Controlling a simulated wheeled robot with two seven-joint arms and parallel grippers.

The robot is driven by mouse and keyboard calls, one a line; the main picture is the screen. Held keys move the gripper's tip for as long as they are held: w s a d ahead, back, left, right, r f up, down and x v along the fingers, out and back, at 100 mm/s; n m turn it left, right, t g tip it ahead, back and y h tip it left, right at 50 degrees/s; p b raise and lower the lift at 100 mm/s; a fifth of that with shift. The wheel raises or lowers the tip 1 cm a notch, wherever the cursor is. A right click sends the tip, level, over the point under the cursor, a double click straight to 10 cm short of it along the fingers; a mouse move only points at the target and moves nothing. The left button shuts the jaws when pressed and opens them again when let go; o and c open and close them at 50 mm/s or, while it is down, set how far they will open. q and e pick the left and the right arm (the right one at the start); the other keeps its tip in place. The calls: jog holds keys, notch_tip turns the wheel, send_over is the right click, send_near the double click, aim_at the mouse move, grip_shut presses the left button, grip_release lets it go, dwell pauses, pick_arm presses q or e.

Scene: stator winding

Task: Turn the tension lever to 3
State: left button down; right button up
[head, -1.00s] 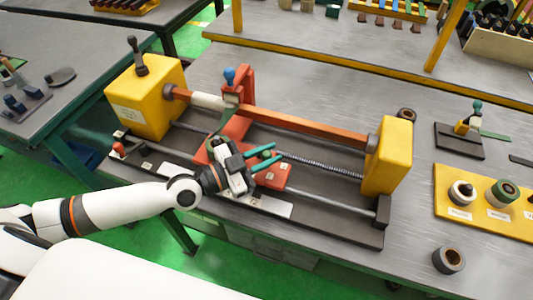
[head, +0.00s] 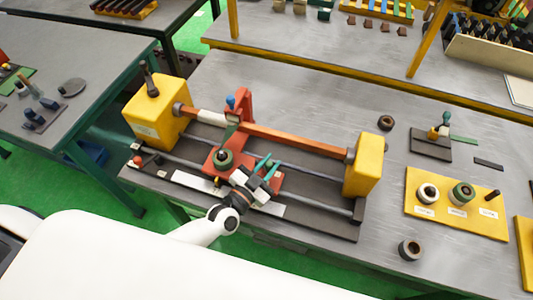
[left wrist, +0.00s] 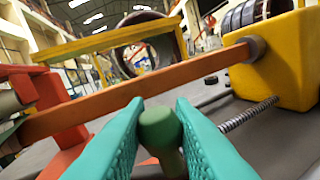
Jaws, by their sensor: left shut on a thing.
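A green knob (left wrist: 160,127), which looks like the top of the tension lever, stands between the teal fingers of my left gripper (head: 269,168) in the left wrist view. Both fingers (left wrist: 158,125) press on its sides. The knob's stem is mostly hidden below. In the head view the gripper is over the right part of the red carriage (head: 214,167) and hides the knob and any number marks. My right gripper is not in view.
The winding machine has a yellow box at the left (head: 155,112) and right (head: 364,165), joined by an orange bar (head: 290,139). A threaded rod (left wrist: 248,115) runs close to the fingers. A yellow spool tray (head: 456,222) and a loose ring (head: 410,249) lie to the right.

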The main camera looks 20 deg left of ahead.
pick_arm(q)
jog(key=shift+w+d+r+n+t+y+p, duration=0.1)
jog(key=shift+n+t+y+p, duration=0.05)
jog(key=shift+n+y+p, duration=0.3)
jog(key=shift+w+d+r+n+t+y+p, duration=0.15)
jog(key=shift+n+y+p, duration=0.15)
jog(key=shift+y, duration=0.25)
jog(key=shift+w+f+n+y+p, duration=0.15)
jog(key=shift+n+y+p, duration=0.25)
jog(key=shift+y, duration=0.3)
jog(key=shift+w+f+n+y+p, duration=0.15)
jog(key=shift+n+y+p, duration=0.25)
jog(key=shift+y, duration=0.3)
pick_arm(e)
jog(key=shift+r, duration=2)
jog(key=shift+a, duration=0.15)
pick_arm(q)
jog(key=c, duration=1.3)
grip_release()
jog(key=shift+w, duration=0.1)
jog(key=s+b, duration=0.1)
jog(key=s, duration=0.3)
jog(key=s+b, duration=0.1)
jog(key=s, duration=0.3)
jog(key=s+b, duration=0.1)
jog(key=s, duration=0.3)
jog(key=shift+a, duration=0.25)
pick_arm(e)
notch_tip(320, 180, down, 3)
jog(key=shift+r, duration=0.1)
